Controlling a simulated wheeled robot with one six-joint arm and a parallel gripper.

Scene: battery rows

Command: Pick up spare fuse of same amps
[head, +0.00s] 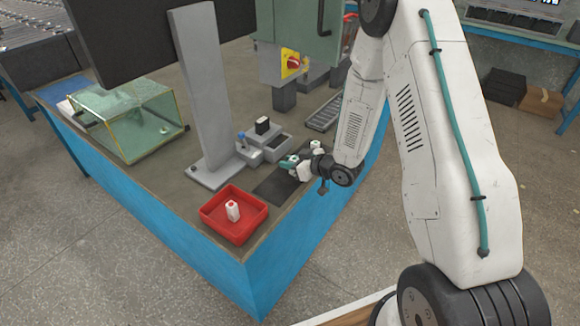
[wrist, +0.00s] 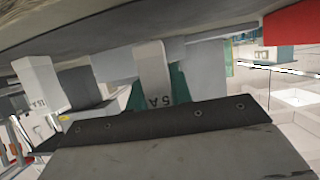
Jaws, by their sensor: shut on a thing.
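A white fuse marked "5 A" (wrist: 153,75) is between the teal fingertips of my gripper (wrist: 155,90) in the wrist view. My gripper is shut on it. A second white fuse (wrist: 39,84) stands apart to the left in that view; its marking is too small to read surely. In the head view my gripper (head: 297,164) is low over the bench, by the far right end of a dark mat (head: 272,189); the held fuse is hard to make out there. Another white fuse-like block (head: 232,211) stands in the red tray (head: 213,213) at the bench's near corner.
A grey post (head: 204,90) on a flat foot rises left of my gripper. Small grey devices (head: 265,141) stand behind the mat. A glass box (head: 127,117) is at the left, and a green machine with a red switch (head: 293,63) is at the back.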

